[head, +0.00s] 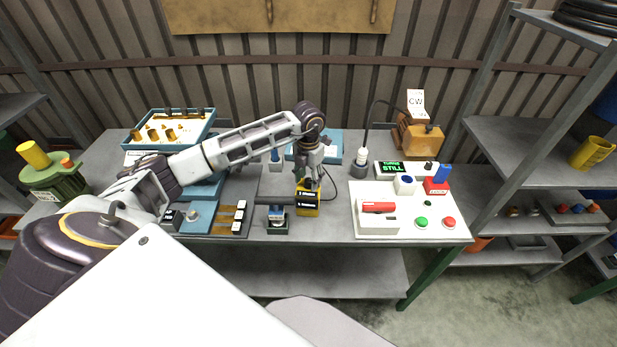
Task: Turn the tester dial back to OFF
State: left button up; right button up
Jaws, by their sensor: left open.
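The tester appears to be the yellow box (308,209) with a black labelled face, standing near the front edge of the table. A thin black lead runs from its right side. My left gripper (313,183) points down at the top of the yellow box, with its fingers open. The fingers cover the box's top, so I cannot see the dial or its setting, nor tell whether the fingers touch it. My right gripper is not in view.
Left of the box are a small blue-topped block (277,213) and a dark tray with brown strips (231,218). On the right, a white board (371,229) carries a red-topped block and green and red buttons. A probe (359,165) stands behind it.

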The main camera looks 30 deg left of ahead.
pick_arm(q)
jog(key=shift+c, duration=0.2)
jog(key=c, duration=1)
